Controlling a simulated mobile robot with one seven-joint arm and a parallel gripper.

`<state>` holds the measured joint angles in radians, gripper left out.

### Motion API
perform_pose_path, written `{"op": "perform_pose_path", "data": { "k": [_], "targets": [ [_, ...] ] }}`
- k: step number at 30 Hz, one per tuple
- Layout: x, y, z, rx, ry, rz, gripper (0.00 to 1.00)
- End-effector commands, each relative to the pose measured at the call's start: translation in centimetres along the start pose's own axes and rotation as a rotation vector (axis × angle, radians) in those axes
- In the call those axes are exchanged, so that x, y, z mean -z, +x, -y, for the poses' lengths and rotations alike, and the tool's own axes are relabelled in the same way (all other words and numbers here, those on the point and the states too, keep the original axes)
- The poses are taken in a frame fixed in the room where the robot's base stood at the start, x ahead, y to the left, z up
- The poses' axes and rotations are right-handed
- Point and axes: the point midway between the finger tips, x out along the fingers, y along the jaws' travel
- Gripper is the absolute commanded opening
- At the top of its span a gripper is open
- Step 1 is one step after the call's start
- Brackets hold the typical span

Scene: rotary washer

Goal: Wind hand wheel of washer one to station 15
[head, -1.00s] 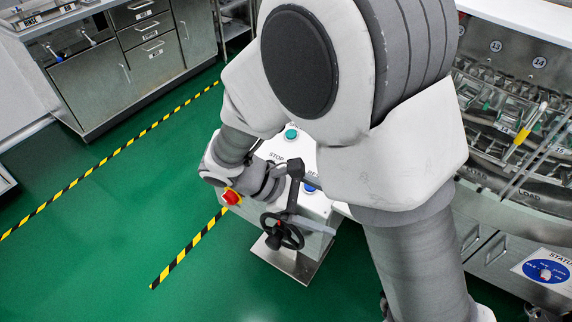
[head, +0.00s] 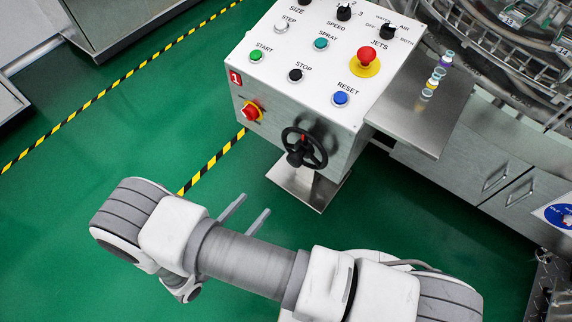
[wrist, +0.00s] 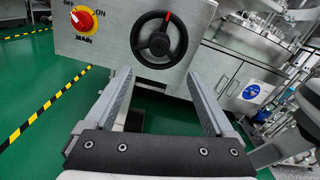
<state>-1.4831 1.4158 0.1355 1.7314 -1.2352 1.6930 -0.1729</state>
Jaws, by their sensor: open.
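The black hand wheel (head: 304,148) sits on the front face of the control box marked 1 (head: 318,75). It has a hub, spokes and a red mark at the top of its rim. In the wrist view the hand wheel (wrist: 159,40) is ahead of my gripper, slightly above the fingertips. My gripper (head: 248,211) is open and empty, apart from the wheel. In the wrist view its two fingers (wrist: 158,80) stand wide apart, pointing toward the box. No station number can be read near the wheel.
A red main switch (wrist: 82,18) is left of the wheel on the same face. Buttons and a red emergency stop (head: 367,57) are on the box top. A steel shelf (head: 425,115) with small vials adjoins the washer on the right. Green floor lies open at left.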

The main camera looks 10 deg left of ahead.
Motion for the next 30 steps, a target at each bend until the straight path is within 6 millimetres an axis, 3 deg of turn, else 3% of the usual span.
{"op": "perform_pose_path", "data": {
  "k": [5,21,30],
  "targets": [
    [0.2,1.2,0.0,-0.006,-0.006,0.007,0.89],
    [0.2,12.5,0.0,-0.002,-0.003,0.004,0.89],
    [0.2,16.6,-0.1,-0.005,-0.002,0.003,0.89]
  ]
}}
